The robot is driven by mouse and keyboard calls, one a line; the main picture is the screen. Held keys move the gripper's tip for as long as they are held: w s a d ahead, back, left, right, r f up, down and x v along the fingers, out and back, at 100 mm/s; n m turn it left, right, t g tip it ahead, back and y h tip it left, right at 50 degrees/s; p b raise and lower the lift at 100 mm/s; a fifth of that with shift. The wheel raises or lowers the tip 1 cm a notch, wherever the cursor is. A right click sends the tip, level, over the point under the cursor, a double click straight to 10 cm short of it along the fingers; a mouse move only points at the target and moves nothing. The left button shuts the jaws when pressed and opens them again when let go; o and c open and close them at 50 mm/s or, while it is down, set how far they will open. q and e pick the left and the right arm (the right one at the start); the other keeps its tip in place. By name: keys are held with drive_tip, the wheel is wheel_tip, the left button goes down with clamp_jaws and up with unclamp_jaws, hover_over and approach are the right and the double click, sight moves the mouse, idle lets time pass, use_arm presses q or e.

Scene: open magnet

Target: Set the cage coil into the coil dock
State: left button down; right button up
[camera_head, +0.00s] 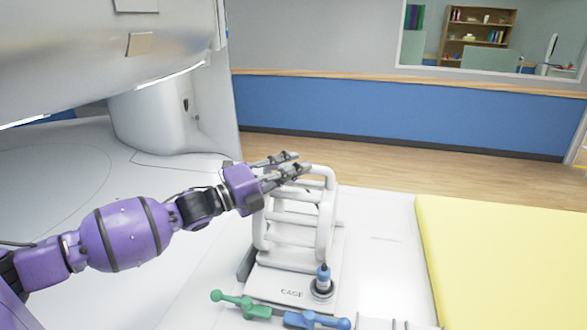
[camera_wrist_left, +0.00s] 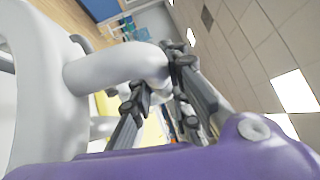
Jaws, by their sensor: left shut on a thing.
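The cage coil (camera_head: 328,210) is a white open frame of rounded bars. It stands upright on or just over a white base plate marked CAGE (camera_head: 270,283), which seems to be the coil dock; I cannot tell whether the two touch. My left gripper (camera_head: 290,165) reaches in from the left and is shut on the coil's top bar. In the left wrist view the fingers (camera_wrist_left: 158,88) close around the white bar (camera_wrist_left: 115,65) of the coil. The coil's left side is partly hidden by my gripper. My right gripper is not in view.
A blue-topped connector (camera_head: 323,277) stands at the plate's front right corner. A green piece (camera_head: 240,304) and a blue piece (camera_head: 316,320) lie in front. A yellow pad (camera_head: 505,260) covers the right. The large white scanner (camera_head: 110,70) overhangs the left. White surface right of the coil is clear.

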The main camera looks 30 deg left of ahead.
use_arm(q)
drive_tip(key=shift+s+d+f, duration=0.15)
drive_tip(key=shift+f, duration=0.7)
drive_tip(key=c, duration=1.8)
unclamp_jaws()
drive_tip(key=shift+c, duration=0.2)
drive_tip(key=shift+o, duration=1.4)
drive_tip(key=shift+r, duration=0.2)
drive_tip(key=shift+f, duration=0.25)
drive_tip(key=v, duration=1.2)
drive_tip(key=shift+r, duration=0.35)
